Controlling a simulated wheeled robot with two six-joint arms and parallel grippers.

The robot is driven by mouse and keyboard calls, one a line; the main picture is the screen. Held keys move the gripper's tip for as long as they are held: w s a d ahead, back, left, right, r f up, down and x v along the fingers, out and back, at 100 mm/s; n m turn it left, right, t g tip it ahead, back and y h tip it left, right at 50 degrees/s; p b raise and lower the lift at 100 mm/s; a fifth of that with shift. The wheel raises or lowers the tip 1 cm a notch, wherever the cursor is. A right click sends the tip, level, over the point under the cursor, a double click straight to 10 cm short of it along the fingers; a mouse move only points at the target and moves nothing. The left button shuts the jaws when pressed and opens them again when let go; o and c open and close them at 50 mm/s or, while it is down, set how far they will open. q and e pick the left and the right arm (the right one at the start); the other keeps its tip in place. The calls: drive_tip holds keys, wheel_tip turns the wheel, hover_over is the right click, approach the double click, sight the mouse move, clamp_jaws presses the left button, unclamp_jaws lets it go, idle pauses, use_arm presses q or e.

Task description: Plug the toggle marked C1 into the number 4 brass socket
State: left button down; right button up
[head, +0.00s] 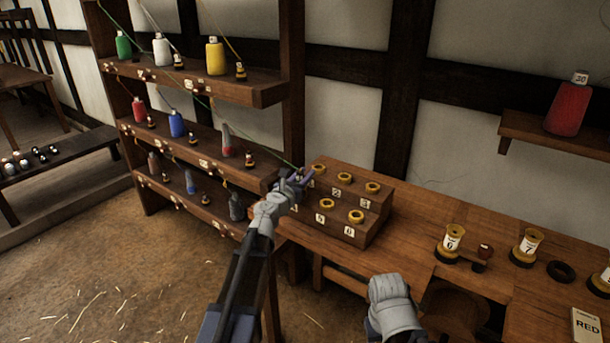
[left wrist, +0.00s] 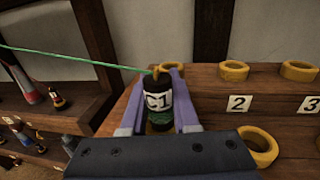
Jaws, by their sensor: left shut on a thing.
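The toggle marked C1 (left wrist: 158,102) is dark with a white label and stands roughly upright between the purple fingers of my left gripper (left wrist: 160,115), with a green cord running off left. In the head view my left gripper (head: 295,183) is over the left end of the stepped wooden block (head: 378,217). Brass sockets sit on its two steps; plates 2 (left wrist: 240,103) and 3 (left wrist: 310,104) mark the upper row. The number 4 socket is not clearly visible; gripper and toggle cover the lower left. Another lower socket (left wrist: 257,147) shows right of the gripper. My right gripper (head: 390,303) is low, fingers hidden.
A shelf rack (head: 205,165) with coloured bobbins and small toggles stands left of the block. To the right, the bench (head: 410,218) carries labelled spools (head: 452,243), a dark ring (head: 561,271) and a RED card (head: 587,325). Bare bench lies between block and spools.

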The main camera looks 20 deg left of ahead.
use_arm(q)
drive_tip(key=shift+f+b, duration=0.65)
drive_tip(key=c, duration=0.9)
unclamp_jaws()
drive_tip(key=shift+c, duration=0.2)
drive_tip(key=s+a, duration=0.2)
drive_tip(key=s, duration=0.8)
drive_tip(key=shift+s, duration=0.4)
